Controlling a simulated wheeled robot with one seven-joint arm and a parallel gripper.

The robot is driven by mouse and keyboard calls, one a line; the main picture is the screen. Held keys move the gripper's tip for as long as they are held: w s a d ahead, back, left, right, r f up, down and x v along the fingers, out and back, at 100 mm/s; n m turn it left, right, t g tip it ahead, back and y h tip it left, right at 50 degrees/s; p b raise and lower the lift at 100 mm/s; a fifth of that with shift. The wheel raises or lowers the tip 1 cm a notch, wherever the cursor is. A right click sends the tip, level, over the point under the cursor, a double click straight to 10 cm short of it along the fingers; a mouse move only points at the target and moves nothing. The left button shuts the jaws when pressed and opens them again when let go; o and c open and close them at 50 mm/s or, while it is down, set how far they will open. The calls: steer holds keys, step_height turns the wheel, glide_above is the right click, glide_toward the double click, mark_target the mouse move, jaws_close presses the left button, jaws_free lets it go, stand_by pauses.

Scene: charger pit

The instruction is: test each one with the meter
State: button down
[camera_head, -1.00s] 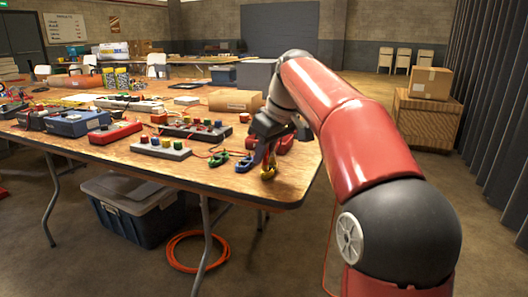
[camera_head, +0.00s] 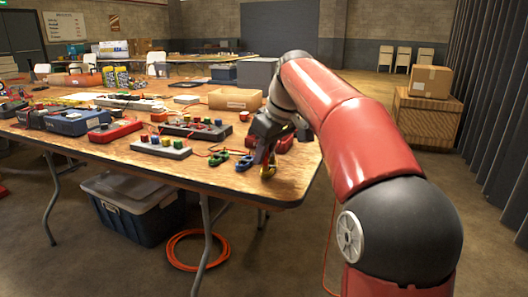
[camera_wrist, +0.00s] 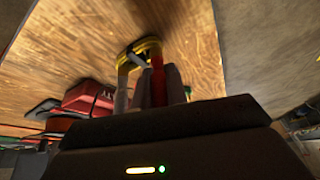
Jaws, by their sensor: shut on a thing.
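My gripper (camera_head: 267,155) is low over the table's near right corner. It is shut on a small yellow clip (camera_head: 267,174), which hangs below the fingers. In the wrist view the clip (camera_wrist: 139,50) shows as a yellow loop with a dark part, at the fingertips, over the wooden tabletop; a red strip runs beside the fingers. A green clip (camera_head: 218,159) and a blue clip (camera_head: 244,163) lie on the table just left of the gripper. A red box (camera_wrist: 88,97), possibly the meter, is left of the fingers in the wrist view; my arm partly hides it in the head view.
A grey box with coloured knobs (camera_head: 160,147) and a longer box with terminals (camera_head: 195,130) stand left of the clips. A blue case (camera_head: 78,122) is farther left. The table edge (camera_head: 200,183) is close to the gripper. An orange cable coil (camera_head: 198,250) lies on the floor.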

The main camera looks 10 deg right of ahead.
steer(key=c, duration=1)
jaws_free()
step_height(320, 180, up, 8)
steer(key=p, duration=0.7)
steer(key=shift+f+p, duration=0.25)
steer(key=shift+p, duration=0.1)
steer(key=shift+f, duration=0.1)
